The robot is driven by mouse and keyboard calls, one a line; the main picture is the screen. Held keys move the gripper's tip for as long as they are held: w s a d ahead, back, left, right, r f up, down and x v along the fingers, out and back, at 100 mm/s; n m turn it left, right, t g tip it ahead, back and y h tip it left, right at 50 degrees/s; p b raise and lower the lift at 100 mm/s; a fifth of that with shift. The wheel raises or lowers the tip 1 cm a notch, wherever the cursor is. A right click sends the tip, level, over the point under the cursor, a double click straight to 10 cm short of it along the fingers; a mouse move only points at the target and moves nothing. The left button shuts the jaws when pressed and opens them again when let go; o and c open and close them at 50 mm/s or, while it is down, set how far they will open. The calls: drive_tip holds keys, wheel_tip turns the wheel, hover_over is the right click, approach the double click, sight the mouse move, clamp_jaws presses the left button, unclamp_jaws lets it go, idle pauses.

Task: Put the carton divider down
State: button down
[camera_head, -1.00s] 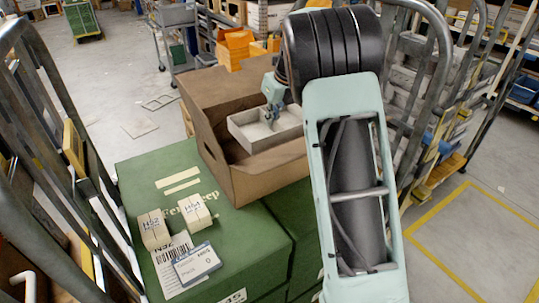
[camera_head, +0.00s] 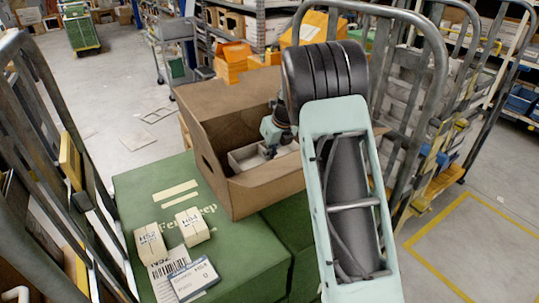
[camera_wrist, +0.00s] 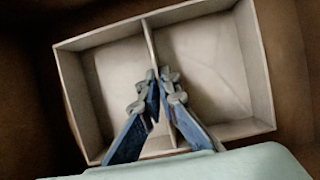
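The carton divider (camera_head: 241,159) is a pale grey, shallow open tray with a middle wall. It sits inside the brown cardboard box (camera_head: 262,196), below the rim, partly hidden by the box's front wall. In the wrist view the divider (camera_wrist: 200,14) shows two compartments and lies slightly turned. My gripper (camera_wrist: 158,76) is shut on its middle wall, with one blue finger on each side. In the head view my gripper (camera_head: 271,151) reaches down into the box. I cannot tell whether the divider touches the box floor.
The box stands on green crates (camera_head: 235,262) with two small white cartons (camera_head: 193,227) and labels (camera_head: 193,278). Metal cage frames rise at left (camera_head: 60,150) and right (camera_head: 425,110). Orange bins (camera_head: 232,60) stand behind. Open floor lies at right.

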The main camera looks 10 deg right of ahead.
drive_tip(key=shift+f, duration=0.3)
drive_tip(key=c, duration=2.2)
unclamp_jaws()
drive_tip(key=shift+o, duration=0.2)
drive_tip(key=v, duration=1.2)
drive_tip(key=shift+r, duration=0.4)
